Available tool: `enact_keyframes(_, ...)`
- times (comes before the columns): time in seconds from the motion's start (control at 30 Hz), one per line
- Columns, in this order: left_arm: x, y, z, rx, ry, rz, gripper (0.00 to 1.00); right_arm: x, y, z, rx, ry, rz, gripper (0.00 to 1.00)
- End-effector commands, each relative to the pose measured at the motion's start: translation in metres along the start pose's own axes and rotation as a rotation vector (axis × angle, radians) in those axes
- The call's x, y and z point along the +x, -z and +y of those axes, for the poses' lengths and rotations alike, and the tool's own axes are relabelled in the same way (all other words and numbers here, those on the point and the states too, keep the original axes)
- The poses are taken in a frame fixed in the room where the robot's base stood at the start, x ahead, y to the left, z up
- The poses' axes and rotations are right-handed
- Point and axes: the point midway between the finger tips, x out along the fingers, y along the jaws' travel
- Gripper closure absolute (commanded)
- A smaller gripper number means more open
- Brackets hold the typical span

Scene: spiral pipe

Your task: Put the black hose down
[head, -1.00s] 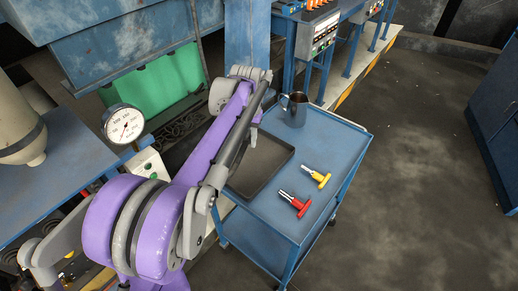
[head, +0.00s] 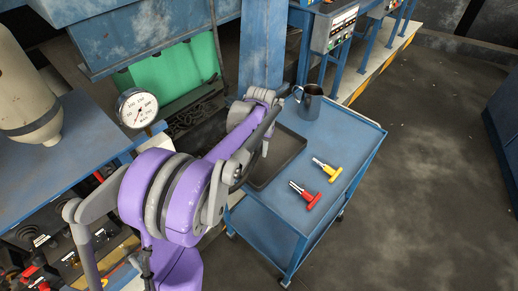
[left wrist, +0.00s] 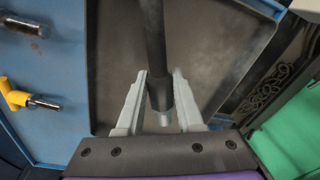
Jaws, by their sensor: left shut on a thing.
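The black hose (left wrist: 154,45) runs up the middle of the left wrist view, with a pale metal end below it. My left gripper (left wrist: 160,92) is shut on it, one grey finger on each side near that end. The hose is over the dark tray (left wrist: 110,55); I cannot tell whether it touches the tray. In the head view the tray (head: 288,163) lies on the blue cart (head: 335,130), and my left arm reaches over its left part. The hose is hard to make out there behind the arm. My right gripper is not in view.
A red-handled tool (head: 306,196) and a yellow-handled tool (head: 328,170) lie on the cart to the right of the tray. A metal mug (head: 309,103) stands behind the tray. A pressure gauge (head: 137,108) stands to the left. The floor right of the cart is clear.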

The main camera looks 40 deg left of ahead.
Motion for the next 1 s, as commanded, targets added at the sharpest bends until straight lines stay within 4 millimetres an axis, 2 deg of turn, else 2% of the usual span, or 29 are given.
enact_keyframes(0.47,0.011,-0.001,0.001,0.0,0.0,0.0,1.0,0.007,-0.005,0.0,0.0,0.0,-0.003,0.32)
enact_keyframes(0.5,0.011,-0.001,0.001,0.0,0.0,0.0,0.57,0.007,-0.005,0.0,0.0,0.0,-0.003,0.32)
enact_keyframes(0.63,0.011,-0.001,0.001,0.0,0.0,0.0,0.34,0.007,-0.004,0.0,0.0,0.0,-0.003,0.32)
enact_keyframes(1.0,0.008,-0.001,0.0,0.0,0.0,0.0,0.34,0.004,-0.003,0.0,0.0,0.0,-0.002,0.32)
